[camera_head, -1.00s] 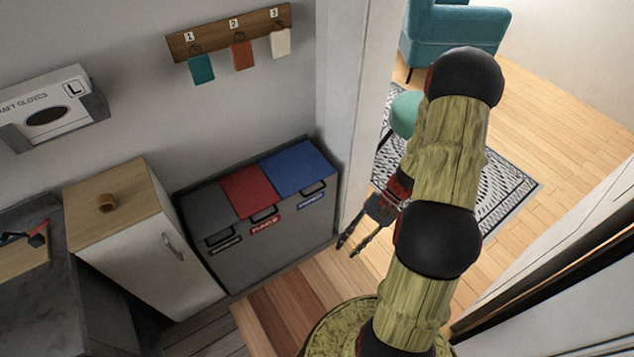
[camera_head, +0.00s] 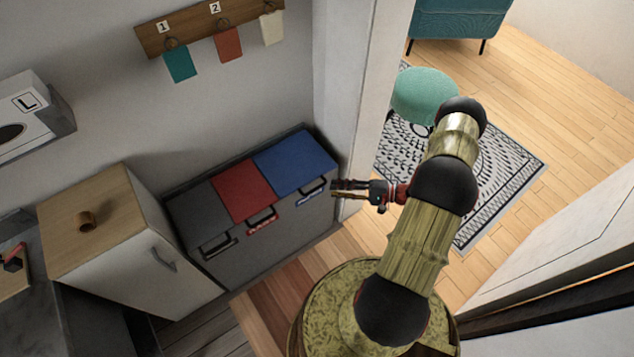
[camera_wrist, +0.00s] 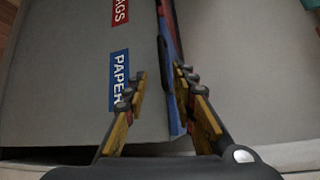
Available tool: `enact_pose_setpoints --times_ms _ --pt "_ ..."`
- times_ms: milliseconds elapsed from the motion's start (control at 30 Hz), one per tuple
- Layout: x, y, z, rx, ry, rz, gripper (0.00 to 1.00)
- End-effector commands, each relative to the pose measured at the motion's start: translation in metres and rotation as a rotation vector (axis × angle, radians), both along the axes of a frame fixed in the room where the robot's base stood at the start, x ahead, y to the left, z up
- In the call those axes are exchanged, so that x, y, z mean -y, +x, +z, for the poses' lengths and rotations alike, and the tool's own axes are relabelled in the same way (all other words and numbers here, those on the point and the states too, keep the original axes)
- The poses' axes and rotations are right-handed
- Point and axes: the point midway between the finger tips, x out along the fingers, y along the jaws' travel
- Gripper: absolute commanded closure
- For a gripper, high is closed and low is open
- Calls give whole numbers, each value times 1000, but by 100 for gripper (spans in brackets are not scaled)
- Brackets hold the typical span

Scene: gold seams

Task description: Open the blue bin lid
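The blue bin lid (camera_head: 295,163) lies shut on the right end of the grey bin unit (camera_head: 275,240). Its dark handle (camera_head: 313,188) sticks out at the front edge. In the wrist view the blue lid (camera_wrist: 173,115) shows edge-on as a thin strip, with the dark handle (camera_wrist: 164,55) beyond the fingertips. My gripper (camera_head: 334,189) is open and empty, just right of the handle and pointing at it. In the wrist view my gripper (camera_wrist: 160,82) has its fingers either side of the line of the lid edge. I cannot tell whether they touch anything.
The red lid (camera_head: 243,190) and dark grey lid (camera_head: 199,214) beside it are shut. A PAPER label (camera_wrist: 118,80) is on the bin front. The door-frame wall (camera_head: 352,110) stands close to the bin's right end. A white cabinet (camera_head: 165,262) stands left.

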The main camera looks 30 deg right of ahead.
Motion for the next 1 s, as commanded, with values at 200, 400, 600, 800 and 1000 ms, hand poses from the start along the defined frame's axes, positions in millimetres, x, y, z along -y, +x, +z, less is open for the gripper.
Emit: enact_pose_setpoints --times_ms 200,400,600,800,1000 --pt "-4 3 2 75 -54 15 74" --pt "-24 20 -2 74 -54 19 74" --pt "-46 40 -7 74 -54 19 74" --pt "-57 51 -8 73 -53 16 74" --pt "-58 52 -7 73 -54 16 74"
